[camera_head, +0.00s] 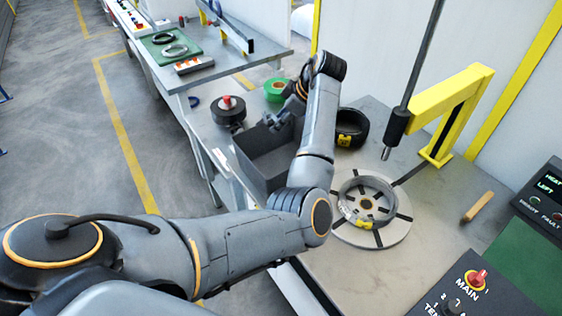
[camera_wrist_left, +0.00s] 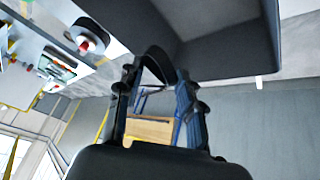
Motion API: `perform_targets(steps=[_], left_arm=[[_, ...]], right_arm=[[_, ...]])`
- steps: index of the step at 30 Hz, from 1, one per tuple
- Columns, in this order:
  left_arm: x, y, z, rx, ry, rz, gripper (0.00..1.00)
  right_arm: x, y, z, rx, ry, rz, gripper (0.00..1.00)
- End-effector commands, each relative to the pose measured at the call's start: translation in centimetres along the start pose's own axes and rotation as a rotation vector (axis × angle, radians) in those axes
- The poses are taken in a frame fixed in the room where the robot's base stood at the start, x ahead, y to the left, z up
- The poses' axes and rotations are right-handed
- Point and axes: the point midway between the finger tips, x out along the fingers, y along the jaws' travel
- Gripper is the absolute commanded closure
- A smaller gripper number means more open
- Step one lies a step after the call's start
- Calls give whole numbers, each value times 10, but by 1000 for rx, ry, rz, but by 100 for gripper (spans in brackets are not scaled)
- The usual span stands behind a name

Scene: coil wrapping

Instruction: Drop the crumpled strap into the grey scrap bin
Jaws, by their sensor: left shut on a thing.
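In the left wrist view, the bin's dark wall (camera_wrist_left: 225,58) lies beyond the fingertips. The left gripper (camera_wrist_left: 155,56) is shut on a dark, bent piece, the crumpled strap (camera_wrist_left: 156,52). It is small and dark, so its full shape is hard to tell. My right gripper is not in view.
A ring coil (camera_head: 350,190) lies on the round turntable (camera_head: 395,232). A black coil (camera_head: 353,122) stands behind it, near a yellow post (camera_head: 445,120) and hanging tool (camera_head: 397,122). A green roll (camera_head: 275,91) and black reel (camera_head: 228,112) lie beyond the bin.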

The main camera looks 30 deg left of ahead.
Motion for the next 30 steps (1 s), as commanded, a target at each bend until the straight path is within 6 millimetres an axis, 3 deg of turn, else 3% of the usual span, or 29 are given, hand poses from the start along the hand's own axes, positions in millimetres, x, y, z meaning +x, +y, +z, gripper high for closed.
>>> perform_targets(steps=[6, 7, 10, 11, 22, 30], left_arm=[[0, 0, 0, 0, 0, 0, 85], [0, 0, 0, 0, 0, 0, 59], [0, 0, 0, 0, 0, 0, 39], [0, 0, 0, 0, 0, 0, 37], [-6, 0, 0, 0, 0, 1, 37], [-55, 2, 0, 0, -1, 5, 37]], right_arm=[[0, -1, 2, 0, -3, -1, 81], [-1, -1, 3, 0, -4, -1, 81], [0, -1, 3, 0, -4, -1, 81], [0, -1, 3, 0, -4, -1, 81], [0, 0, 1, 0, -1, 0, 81], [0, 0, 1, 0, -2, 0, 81]])
